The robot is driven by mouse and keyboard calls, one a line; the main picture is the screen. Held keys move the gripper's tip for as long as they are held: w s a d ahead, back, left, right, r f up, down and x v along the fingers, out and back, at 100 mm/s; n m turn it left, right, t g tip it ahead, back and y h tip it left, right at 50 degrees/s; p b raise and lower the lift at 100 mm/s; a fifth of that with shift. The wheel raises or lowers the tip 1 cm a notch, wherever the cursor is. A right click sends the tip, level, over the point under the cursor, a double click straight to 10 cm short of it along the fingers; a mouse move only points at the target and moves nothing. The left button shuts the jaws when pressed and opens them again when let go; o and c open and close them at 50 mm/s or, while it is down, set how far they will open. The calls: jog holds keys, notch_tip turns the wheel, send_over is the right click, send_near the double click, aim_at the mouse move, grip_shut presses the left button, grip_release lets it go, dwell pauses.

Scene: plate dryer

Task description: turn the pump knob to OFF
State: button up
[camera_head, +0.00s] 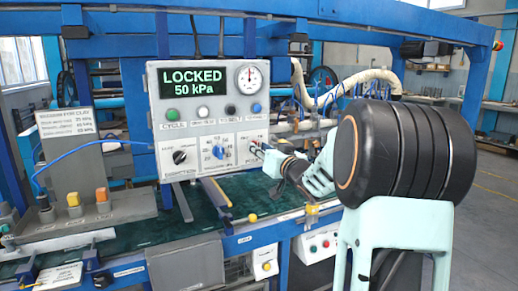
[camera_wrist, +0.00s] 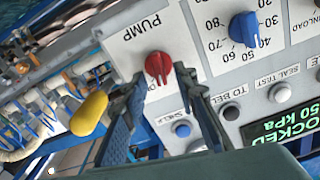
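The white control panel (camera_head: 165,110) shows in the head view; its green display (camera_head: 191,83) reads LOCKED, 50 kPa. The red pump knob (camera_wrist: 158,66) sits below the PUMP label in the tilted wrist view. Its position marks are too small or covered to read. My gripper (camera_wrist: 160,86) is open, with one finger on each side of the knob near its lower edge. I cannot tell whether either finger touches it. In the head view my gripper (camera_head: 262,153) is at the panel's lower right and largely hides the knob.
A blue knob (camera_wrist: 243,27) with a number scale and a black knob (camera_head: 180,156) share the panel. Several push buttons (camera_head: 228,109) lie in a row above. A yellow rounded part (camera_wrist: 89,113) lies beside my finger in the wrist view. Pale hoses (camera_head: 350,85) hang right of the panel.

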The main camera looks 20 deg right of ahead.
jog(key=shift+w, duration=0.45)
jog(key=shift+c, duration=0.3)
grip_shut()
jog(key=shift+n, duration=0.3)
jog(key=shift+a+f+n+b, duration=0.1)
jog(key=shift+a+n+b, duration=0.1)
jog(key=shift+n+b, duration=2.05)
jog(key=shift+a+f+n+b, duration=0.15)
jog(key=shift+n+b, duration=1.4)
jog(key=shift+n, duration=1.4)
jog(key=shift+r, duration=0.15)
